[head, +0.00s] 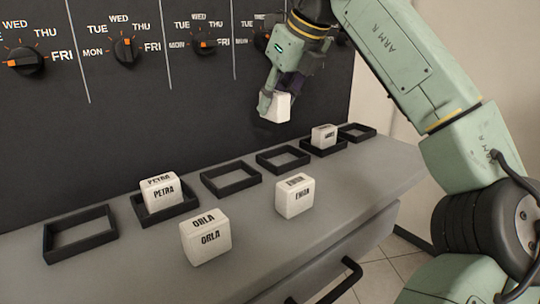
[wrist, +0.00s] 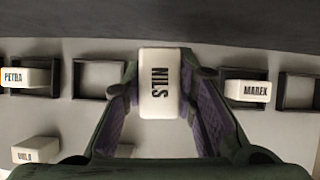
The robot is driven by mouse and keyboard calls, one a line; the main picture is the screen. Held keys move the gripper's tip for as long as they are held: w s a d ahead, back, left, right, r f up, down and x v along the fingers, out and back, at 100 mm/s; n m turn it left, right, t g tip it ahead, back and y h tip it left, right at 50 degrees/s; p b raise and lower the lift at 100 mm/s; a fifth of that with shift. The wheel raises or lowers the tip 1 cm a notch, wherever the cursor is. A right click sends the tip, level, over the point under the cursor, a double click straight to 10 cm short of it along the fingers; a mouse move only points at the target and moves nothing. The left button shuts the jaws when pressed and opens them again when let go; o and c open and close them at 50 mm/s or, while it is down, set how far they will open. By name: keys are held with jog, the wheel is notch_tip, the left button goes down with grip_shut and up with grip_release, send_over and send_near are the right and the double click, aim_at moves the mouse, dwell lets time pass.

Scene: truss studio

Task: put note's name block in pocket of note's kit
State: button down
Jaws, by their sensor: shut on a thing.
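My gripper (head: 272,98) is shut on a white block (head: 277,108), held up in the air in front of the dark panel, above the back of the counter. In the wrist view the block (wrist: 160,88) reads NILS and sits between both fingers. Black open-topped frames stand in a row on the counter; bare ones are at the far left (head: 82,250), left of the middle (head: 237,188), in the middle (head: 290,167) and at the far right (head: 357,132). I see no written note.
The PETRA block (head: 163,193) and MAREK block (head: 324,135) stand in frames. The ORLA block (head: 206,241) and another block (head: 294,198), lettering unclear, stand on the counter in front. A dark panel (head: 130,110) with weekday dials rises behind.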

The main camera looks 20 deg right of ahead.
jog(key=shift+w+d+f+m, duration=0.1)
jog(key=shift+d+f+m, duration=0.1)
jog(key=shift+d, duration=0.3)
jog(key=shift+w+d+f+m, duration=0.1)
jog(key=shift+d+f, duration=0.05)
jog(key=shift+d, duration=0.35)
notch_tip(320, 180, down, 4)
jog(key=shift+s+f, duration=0.1)
jog(key=shift+s, duration=0.05)
jog(key=shift+f, duration=2.4)
jog(key=shift+f, duration=0.1)
jog(key=c, duration=1.8)
grip_release()
jog(key=shift+f+b, duration=0.1)
jog(key=shift+b, duration=0.2)
jog(key=shift+o, duration=1.1)
